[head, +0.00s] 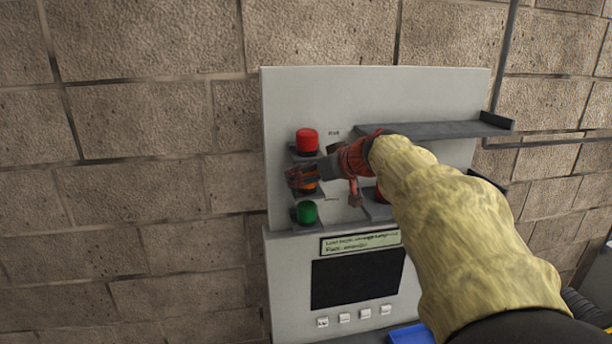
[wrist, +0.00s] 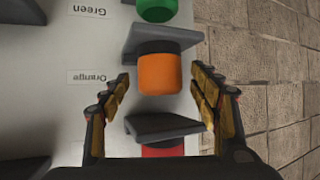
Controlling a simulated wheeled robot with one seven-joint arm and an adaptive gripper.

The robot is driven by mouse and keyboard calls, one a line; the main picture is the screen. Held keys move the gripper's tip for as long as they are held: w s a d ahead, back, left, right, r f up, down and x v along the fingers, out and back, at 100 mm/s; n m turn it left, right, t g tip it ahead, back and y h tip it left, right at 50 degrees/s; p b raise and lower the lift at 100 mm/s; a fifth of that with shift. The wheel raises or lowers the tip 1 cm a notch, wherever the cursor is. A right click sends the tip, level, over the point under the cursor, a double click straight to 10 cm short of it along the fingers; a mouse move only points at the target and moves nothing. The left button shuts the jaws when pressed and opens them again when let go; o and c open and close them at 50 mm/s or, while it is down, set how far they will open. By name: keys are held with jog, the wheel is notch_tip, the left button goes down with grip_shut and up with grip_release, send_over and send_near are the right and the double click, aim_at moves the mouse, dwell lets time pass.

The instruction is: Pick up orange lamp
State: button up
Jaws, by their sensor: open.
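The orange lamp (wrist: 160,74) is a short orange cylinder with a dark base, on a small dark shelf beside an "Orange" label in the wrist view. My gripper (wrist: 165,95) is open, with one finger on each side of the orange lamp. A gap shows between each finger and the lamp, and I cannot tell whether anything touches. In the head view my gripper (head: 306,178) is in front of the panel at the middle shelf and hides most of the orange lamp (head: 307,186).
A red lamp (head: 307,140) sits above and a green lamp (head: 306,212) below in the head view, close to my gripper. The grey panel (head: 400,88) has a long dark shelf (head: 430,130) at right and a dark screen (head: 355,278) below. A brick wall (head: 150,180) stands behind.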

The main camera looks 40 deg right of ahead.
jog(key=shift+w+f, duration=0.2)
jog(key=shift+w, duration=0.25)
jog(key=shift+s, duration=0.1)
jog(key=shift+c, duration=0.7)
jog(key=c, duration=1.1)
jog(key=shift+c, duration=0.3)
jog(key=shift+b, duration=0.4)
